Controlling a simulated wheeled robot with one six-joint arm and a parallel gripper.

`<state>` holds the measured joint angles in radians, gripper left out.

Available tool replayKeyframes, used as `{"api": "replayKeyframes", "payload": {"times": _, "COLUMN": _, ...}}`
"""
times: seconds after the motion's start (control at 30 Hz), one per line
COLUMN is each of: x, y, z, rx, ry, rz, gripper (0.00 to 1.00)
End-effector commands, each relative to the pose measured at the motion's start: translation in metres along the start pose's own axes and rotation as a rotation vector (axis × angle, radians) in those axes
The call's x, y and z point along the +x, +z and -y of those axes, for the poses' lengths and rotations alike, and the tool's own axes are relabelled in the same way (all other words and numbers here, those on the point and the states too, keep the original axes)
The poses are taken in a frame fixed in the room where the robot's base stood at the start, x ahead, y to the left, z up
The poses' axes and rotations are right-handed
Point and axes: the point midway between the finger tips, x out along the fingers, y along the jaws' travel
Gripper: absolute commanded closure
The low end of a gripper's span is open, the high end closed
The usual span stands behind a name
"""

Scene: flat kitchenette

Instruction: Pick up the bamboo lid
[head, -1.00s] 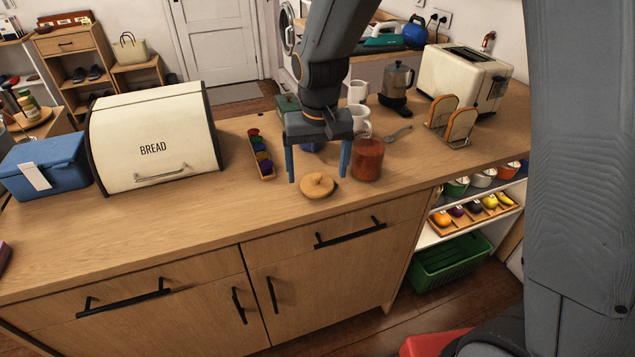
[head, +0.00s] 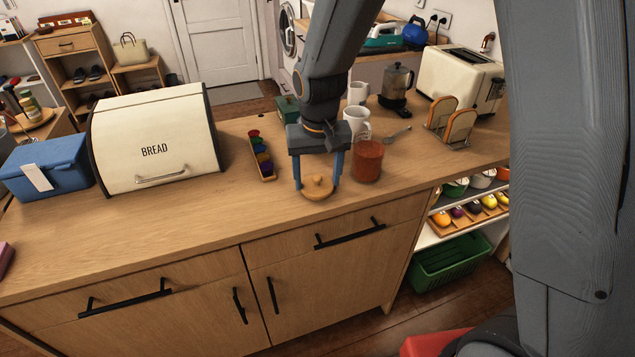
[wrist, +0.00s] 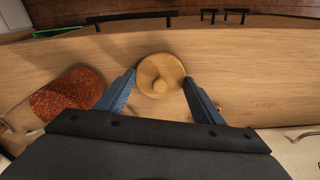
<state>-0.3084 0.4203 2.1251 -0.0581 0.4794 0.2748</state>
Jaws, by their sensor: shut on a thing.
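The bamboo lid (head: 318,190) is a round light-wood disc with a knob on top. It lies flat on the wooden counter near the front edge. My gripper (head: 318,184) is down at the lid with one blue finger on each side, shut on it. In the wrist view the lid (wrist: 160,76) sits between the tips of the two fingers (wrist: 160,82). The lid appears to be at counter height; any gap beneath it cannot be made out.
A jar with red-brown contents (head: 367,161) stands close to the right of my gripper. White mugs (head: 356,122) stand behind it. A tray of coloured capsules (head: 262,158) lies to the left, then the bread box (head: 155,140).

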Motion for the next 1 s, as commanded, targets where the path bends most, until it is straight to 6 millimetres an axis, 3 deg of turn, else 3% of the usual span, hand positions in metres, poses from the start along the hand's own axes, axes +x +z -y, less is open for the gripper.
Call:
{"api": "replayKeyframes", "payload": {"times": 0.17, "x": -0.012, "y": -0.003, "z": 0.0, "rx": 0.0, "ry": -0.001, "rz": -0.004, "gripper": 0.6}}
{"api": "replayKeyframes", "payload": {"times": 0.5, "x": -0.072, "y": -0.011, "z": 0.001, "rx": 0.001, "ry": -0.001, "rz": -0.005, "gripper": 0.6}}
{"api": "replayKeyframes", "payload": {"times": 0.67, "x": -0.093, "y": -0.013, "z": -0.001, "rx": 0.0, "ry": -0.001, "rz": -0.003, "gripper": 0.6}}
{"api": "replayKeyframes", "payload": {"times": 0.87, "x": -0.12, "y": -0.024, "z": -0.022, "rx": -0.011, "ry": -0.001, "rz": 0.001, "gripper": 0.6}}
{"api": "replayKeyframes", "payload": {"times": 1.0, "x": -0.143, "y": -0.037, "z": -0.053, "rx": -0.031, "ry": -0.003, "rz": 0.003, "gripper": 0.6}}
